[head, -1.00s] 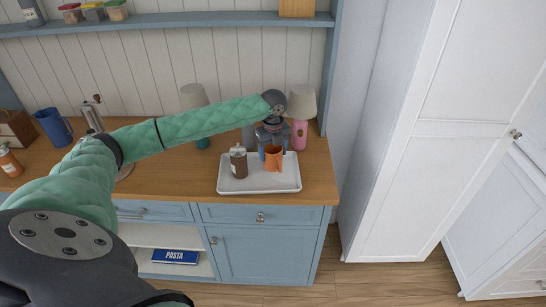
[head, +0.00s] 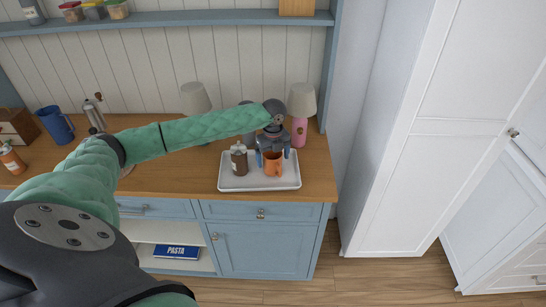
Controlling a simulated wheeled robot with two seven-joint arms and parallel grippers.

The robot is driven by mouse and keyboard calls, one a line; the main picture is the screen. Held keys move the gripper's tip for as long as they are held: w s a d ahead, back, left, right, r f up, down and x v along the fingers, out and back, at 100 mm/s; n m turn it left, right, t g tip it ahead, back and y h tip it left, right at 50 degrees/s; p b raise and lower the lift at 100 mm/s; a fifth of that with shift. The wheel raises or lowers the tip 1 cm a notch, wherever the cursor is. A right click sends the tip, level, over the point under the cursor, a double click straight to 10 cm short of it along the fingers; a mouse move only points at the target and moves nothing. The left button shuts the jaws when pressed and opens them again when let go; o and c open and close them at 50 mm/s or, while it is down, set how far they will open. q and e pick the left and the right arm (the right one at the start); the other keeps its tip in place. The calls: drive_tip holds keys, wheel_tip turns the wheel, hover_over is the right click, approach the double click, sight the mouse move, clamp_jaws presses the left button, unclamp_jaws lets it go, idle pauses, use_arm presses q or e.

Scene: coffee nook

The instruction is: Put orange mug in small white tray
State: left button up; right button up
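The orange mug (head: 273,164) stands upright in the small white tray (head: 233,184), right of the tray's middle, with its handle toward the right. My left gripper (head: 272,158) points down over the mug. Its blue-grey fingers are spread, one on each side of the mug; the mug's rear part is hidden by the gripper. A dark brown jar or bottle with a grey top (head: 239,160) stands in the tray to the left of the mug. My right gripper is not in view.
A pink-based lamp (head: 299,130) and another lamp (head: 196,98) stand behind the tray on the wooden counter (head: 318,178). A blue pitcher (head: 56,125) and an orange bottle (head: 11,158) stand at far left. A shelf (head: 200,20) runs above.

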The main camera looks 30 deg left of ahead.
use_arm(q)
drive_tip(key=shift+r+b, duration=0.4)
drive_tip(key=shift+r, duration=0.15)
wheel_tip(320, 180, up, 11)
drive_tip(key=b, duration=0.4)
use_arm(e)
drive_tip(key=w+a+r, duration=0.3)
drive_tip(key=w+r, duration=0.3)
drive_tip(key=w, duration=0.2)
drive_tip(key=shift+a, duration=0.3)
